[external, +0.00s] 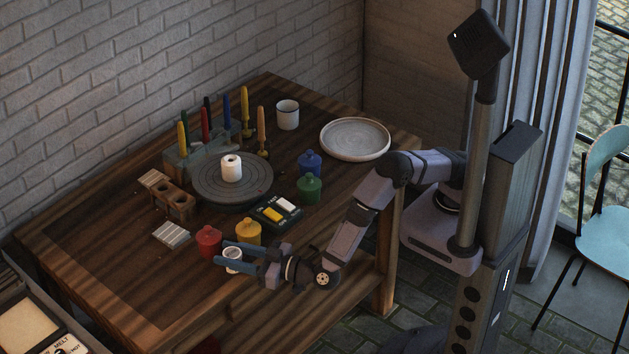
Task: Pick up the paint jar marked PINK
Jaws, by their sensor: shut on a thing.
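My gripper (238,257) reaches in from the right at the table's front edge. Its two blue fingers are shut on a small pale jar (233,254), one finger on each side. The jar looks upright; whether it touches the table cannot be told. No marking can be read on it, so whether it says PINK cannot be told. A red jar (209,239) stands just left of the fingers, and a yellow jar (248,231) just behind them. A green jar (309,188) and a blue jar (310,163) stand farther back to the right.
A round dark turntable (258,184) bears a white cylinder (231,168). A black tray (262,222) holds yellow and white blocks. A wooden holder (172,196) and grey slab (171,234) are left. A plate (355,139), white mug (288,115) and upright coloured sticks stand behind. The front-left tabletop is clear.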

